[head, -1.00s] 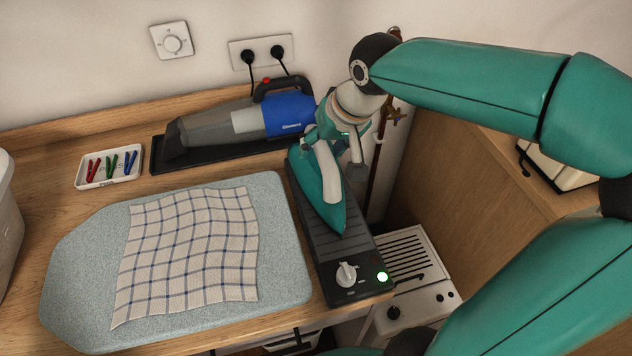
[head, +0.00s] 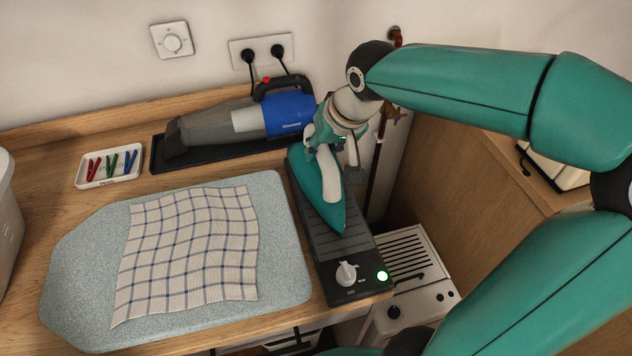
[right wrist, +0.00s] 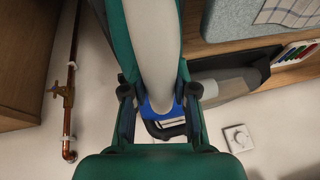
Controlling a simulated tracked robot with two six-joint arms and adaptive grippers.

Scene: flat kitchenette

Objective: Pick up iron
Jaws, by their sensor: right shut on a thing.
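The iron (head: 318,200) has a teal body and a white handle, and it rests on its dark base station (head: 334,265), which has a white knob and a lit green light. My right gripper (head: 330,142) is at the rear end of the iron's handle and is shut on it. In the right wrist view the white handle (right wrist: 153,45) runs between the two dark fingers of the gripper (right wrist: 160,98). The fingertips' contact is partly hidden in the head view. My left gripper is not in view.
An ironing pad (head: 285,225) with a checked cloth (head: 190,250) lies left of the base. A blue and grey handheld vacuum (head: 285,115) lies behind on a black tray. A white dish (head: 110,165) holds coloured pegs. A wooden cabinet (head: 450,185) and a copper pipe stand at right.

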